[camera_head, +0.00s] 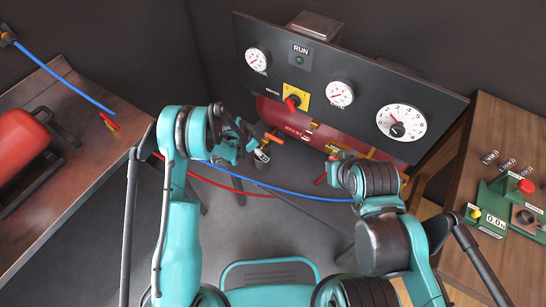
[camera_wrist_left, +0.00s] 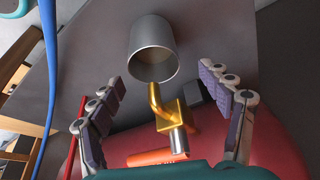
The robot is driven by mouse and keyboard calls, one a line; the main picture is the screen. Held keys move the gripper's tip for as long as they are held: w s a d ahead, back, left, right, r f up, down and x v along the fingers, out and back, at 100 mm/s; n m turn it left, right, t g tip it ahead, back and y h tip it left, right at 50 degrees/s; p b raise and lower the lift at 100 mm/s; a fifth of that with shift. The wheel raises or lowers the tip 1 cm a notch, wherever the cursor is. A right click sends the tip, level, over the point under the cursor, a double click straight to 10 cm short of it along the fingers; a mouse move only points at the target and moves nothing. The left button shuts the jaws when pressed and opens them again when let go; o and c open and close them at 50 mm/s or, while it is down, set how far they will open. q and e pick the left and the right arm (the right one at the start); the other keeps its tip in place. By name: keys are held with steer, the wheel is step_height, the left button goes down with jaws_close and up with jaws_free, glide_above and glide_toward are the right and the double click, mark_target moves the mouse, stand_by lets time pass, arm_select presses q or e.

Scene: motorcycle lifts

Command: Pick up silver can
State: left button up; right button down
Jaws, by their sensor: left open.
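The silver can (camera_wrist_left: 152,50) is an open-mouthed grey metal cylinder at the upper middle of the left wrist view, its dark hollow facing me. My left gripper (camera_wrist_left: 160,76) is open, with one finger on each side below the can and a gap between them. The can is ahead of the fingertips and nothing is held. A brass spout (camera_wrist_left: 171,110) with an orange handle (camera_wrist_left: 158,156) lies between the fingers, its tip near the can's mouth. In the head view my left gripper (camera_head: 254,146) is at the valve. My right gripper (camera_head: 328,168) is small and partly hidden by its arm.
A red tank (camera_head: 290,120) sits below a black gauge panel (camera_head: 365,95). Blue (camera_head: 280,190) and red (camera_head: 225,186) hoses cross the grey floor area.

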arm_select(q)
steer(key=b+x, duration=0.1)
steer(key=x, duration=0.2)
steer(key=shift+s+f, duration=0.1)
steer(key=shift+s, duration=0.05)
steer(key=b+x, duration=0.2)
steer(key=x, duration=0.1)
steer(key=b+x, duration=0.1)
steer(key=x, duration=0.1)
steer(key=shift+s+f, duration=0.2)
steer(key=shift+s, duration=0.05)
steer(key=shift+r, duration=0.1)
steer(key=shift+c, duration=0.5)
steer(key=c, duration=1.3)
steer(key=shift+r, duration=0.15)
